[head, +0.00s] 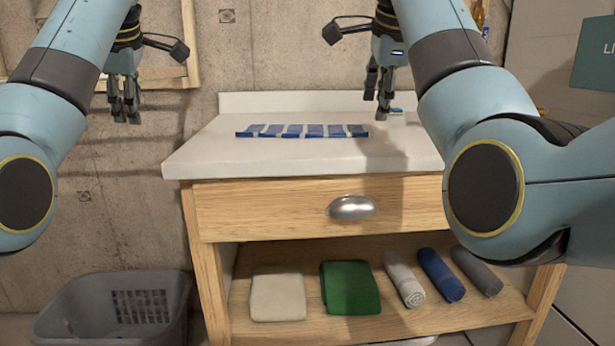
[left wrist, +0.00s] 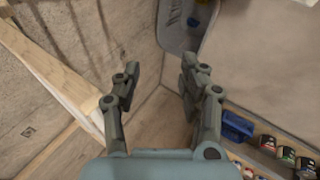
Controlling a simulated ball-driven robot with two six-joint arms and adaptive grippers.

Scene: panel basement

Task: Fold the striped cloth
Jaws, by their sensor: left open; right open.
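The striped cloth (head: 302,131), blue with white stripes, lies on the white worktop (head: 250,154) in the head view. It appears as a low, wide strip near the middle of the top. My left gripper (head: 125,112) is open and empty, off to the left of the worktop. It also shows in the left wrist view (left wrist: 158,95), with its fingers apart and nothing between them. My right gripper (head: 378,104) is open and empty, above the worktop just right of the cloth. Neither gripper visibly touches the cloth.
The worktop has a wooden drawer with a metal handle (head: 351,207). The shelf below holds a folded cream cloth (head: 278,298), a folded green cloth (head: 350,287) and three rolled cloths. A grey basket (head: 112,306) stands at lower left. The worktop's left and front parts are clear.

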